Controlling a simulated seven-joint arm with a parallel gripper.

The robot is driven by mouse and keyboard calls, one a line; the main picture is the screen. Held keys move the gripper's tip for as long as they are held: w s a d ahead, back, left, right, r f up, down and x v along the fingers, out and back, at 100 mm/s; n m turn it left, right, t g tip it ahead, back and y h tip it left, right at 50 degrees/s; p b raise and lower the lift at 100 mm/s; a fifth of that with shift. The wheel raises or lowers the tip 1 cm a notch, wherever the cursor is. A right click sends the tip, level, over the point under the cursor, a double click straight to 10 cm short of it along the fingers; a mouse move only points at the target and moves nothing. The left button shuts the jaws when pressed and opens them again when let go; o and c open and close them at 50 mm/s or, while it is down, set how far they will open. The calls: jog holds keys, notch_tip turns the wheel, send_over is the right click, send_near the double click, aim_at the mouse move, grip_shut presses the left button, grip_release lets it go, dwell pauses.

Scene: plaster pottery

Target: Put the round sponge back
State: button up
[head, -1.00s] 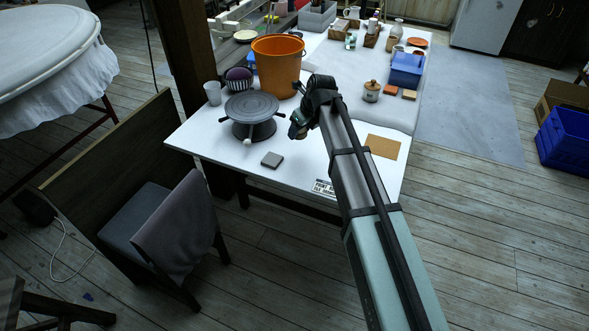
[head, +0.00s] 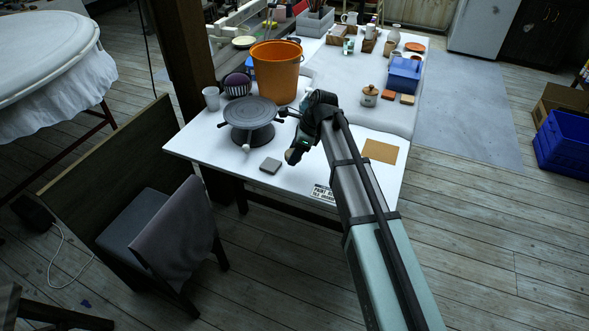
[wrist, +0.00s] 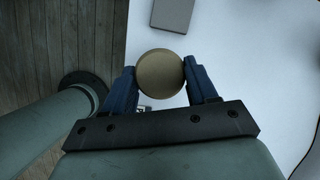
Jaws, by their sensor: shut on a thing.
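A round tan disc (wrist: 161,73), which looks like the round sponge, is between my gripper's blue fingers (wrist: 160,80) in the wrist view. The fingers are shut on its two sides. In the head view my gripper (head: 292,157) is over the front part of the white table (head: 225,165), right of a small grey square block (head: 270,166). The disc cannot be made out there. The grey block also shows at the top of the wrist view (wrist: 172,14).
A dark turntable (head: 250,112) with side handles stands left of my gripper. Behind it are an orange bucket (head: 276,72), a striped bowl (head: 238,86) with a purple thing in it, and a pale cup (head: 211,98). A tan board (head: 380,151) lies right of my arm.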

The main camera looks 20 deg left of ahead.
aim_at(291, 175)
jog(key=shift+f, duration=3.6)
jog(key=shift+f, duration=0.1)
jog(key=o, duration=1)
jog(key=v, duration=1.2)
